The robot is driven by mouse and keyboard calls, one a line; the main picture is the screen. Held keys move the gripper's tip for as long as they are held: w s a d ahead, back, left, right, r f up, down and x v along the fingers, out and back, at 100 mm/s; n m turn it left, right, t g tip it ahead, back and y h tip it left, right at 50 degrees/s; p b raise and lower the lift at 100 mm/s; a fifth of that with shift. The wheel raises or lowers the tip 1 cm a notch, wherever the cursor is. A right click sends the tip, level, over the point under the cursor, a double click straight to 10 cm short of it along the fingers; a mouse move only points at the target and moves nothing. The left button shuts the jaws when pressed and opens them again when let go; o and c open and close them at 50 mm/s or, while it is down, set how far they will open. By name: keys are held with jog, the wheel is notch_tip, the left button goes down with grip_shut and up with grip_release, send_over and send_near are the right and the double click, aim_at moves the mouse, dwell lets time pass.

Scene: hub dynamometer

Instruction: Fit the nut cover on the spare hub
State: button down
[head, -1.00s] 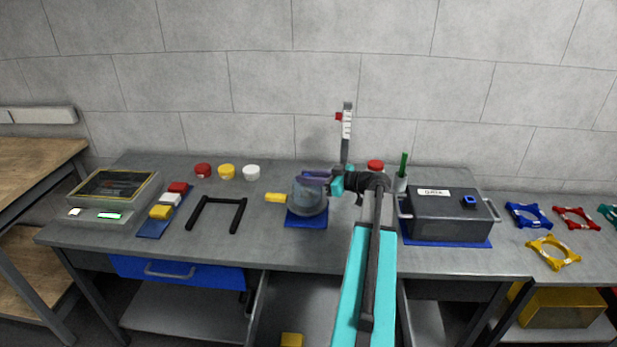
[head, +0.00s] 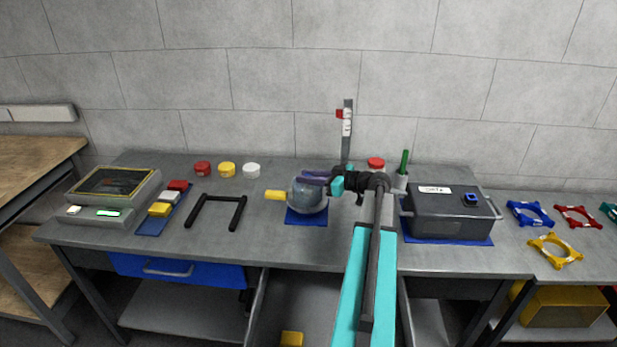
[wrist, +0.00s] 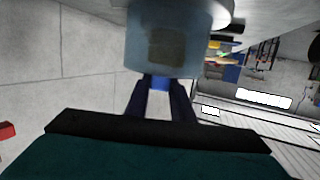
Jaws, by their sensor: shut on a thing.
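My gripper (head: 316,178) is over the middle of the bench, shut on the small blue tab (wrist: 159,82) of a clear bluish cover. The cover (head: 308,197) is above a blue mat (head: 306,218) and looks tilted. In the wrist view the cover (wrist: 165,45) fills the top centre, with a brownish square patch showing in or through it. Red (head: 203,168), yellow (head: 227,170) and white (head: 252,170) caps stand at the back left. I cannot tell which thing is the spare hub.
A black U-shaped frame (head: 216,211) lies to the left, near a display box (head: 115,192). A grey case (head: 450,212) and an upright post (head: 347,130) stand right of the cover. A drawer (head: 300,300) is open below the bench front.

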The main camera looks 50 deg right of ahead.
jog(key=c, duration=1.8)
grip_release()
jog(key=shift+b+v, duration=2.05)
jog(key=shift+v, duration=3.5)
